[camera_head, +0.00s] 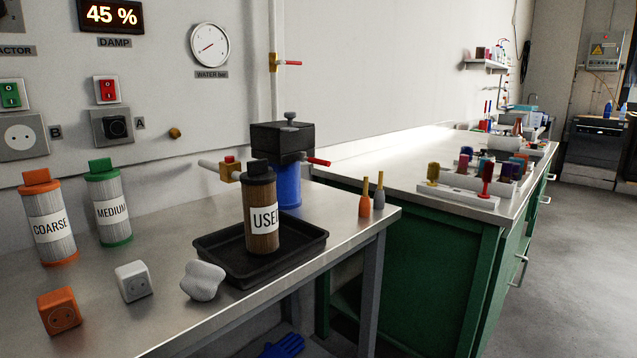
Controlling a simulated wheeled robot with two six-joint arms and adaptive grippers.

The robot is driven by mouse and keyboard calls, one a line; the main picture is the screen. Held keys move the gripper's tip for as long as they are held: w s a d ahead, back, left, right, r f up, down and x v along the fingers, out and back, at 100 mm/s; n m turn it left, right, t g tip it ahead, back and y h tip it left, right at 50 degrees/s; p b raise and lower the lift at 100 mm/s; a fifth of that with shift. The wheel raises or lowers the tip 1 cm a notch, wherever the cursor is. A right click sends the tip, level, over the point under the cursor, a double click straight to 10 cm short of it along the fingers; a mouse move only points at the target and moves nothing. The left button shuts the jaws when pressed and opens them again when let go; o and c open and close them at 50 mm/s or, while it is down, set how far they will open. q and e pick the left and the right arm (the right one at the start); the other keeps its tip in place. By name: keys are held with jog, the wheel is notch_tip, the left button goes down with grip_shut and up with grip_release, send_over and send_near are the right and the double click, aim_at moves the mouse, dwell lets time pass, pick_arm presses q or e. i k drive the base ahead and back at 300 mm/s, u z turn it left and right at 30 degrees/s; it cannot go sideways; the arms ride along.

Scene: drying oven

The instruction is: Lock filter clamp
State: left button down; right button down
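The filter housing has a black head (283,139) with a grey knob on top and a blue bowl (289,187) below, against the wall behind the tray. A red-tipped lever (317,161) sticks out to the right from the housing; I cannot tell whether it is the clamp or how it is set. A brown filter marked "USED" (262,230) stands upright in a black tray (212,268) and hides part of the housing. An orange "COARSE" filter (46,245) and a green "MEDIUM" filter (108,225) stand upright at left. Neither gripper is in view.
An orange socket cube (59,311), a white socket cube (133,282) and a white lumpy object (202,281) lie along the bench front. A valve with a brass body (230,170) sits left of the housing.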

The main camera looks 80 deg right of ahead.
aim_at(304, 158)
jog(key=k, duration=0.8)
jog(key=z, duration=1.05)
